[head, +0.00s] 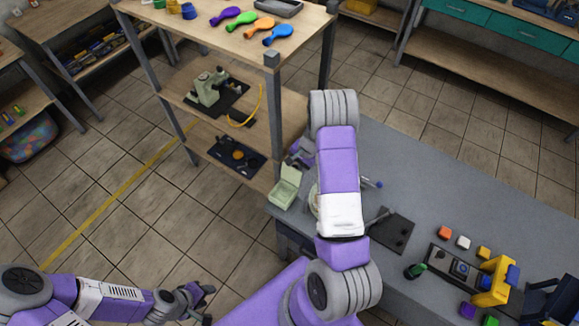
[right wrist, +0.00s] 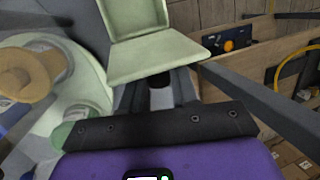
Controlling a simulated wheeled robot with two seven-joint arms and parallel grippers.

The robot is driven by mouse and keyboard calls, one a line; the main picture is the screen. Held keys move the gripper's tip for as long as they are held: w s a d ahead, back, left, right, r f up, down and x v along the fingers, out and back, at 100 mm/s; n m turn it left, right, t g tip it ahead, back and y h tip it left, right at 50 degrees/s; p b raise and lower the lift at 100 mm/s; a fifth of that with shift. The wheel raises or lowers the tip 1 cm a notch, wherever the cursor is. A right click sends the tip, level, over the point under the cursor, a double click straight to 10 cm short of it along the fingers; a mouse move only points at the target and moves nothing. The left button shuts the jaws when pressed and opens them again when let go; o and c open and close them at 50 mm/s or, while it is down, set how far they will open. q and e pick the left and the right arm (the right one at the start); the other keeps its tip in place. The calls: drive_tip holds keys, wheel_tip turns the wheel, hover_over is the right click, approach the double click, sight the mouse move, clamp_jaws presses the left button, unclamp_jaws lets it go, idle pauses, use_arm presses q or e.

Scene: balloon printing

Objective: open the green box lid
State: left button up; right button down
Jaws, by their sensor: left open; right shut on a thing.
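The pale green box (head: 282,194) sits at the left end of the grey table, and its lid (head: 291,173) stands raised at an angle. In the right wrist view the lid (right wrist: 155,57) is close, with the box body (right wrist: 135,18) beyond it. My right gripper (head: 300,155) is at the lid's edge, shut on it; its fingers (right wrist: 160,95) are partly hidden under the lid in the wrist view. My left gripper (head: 203,298) is open and empty, low at the bottom left, away from the table.
A round pale green machine with a tan knob (right wrist: 28,75) is beside the box, mostly hidden by my arm in the head view. Small blocks and a yellow holder (head: 493,283) are further right.

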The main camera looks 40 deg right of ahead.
drive_tip(key=shift+f, duration=0.1)
drive_tip(key=c, duration=1)
unclamp_jaws()
drive_tip(key=v, duration=0.7)
drive_tip(key=shift+s+r, duration=0.1)
drive_tip(key=shift+r, duration=0.25)
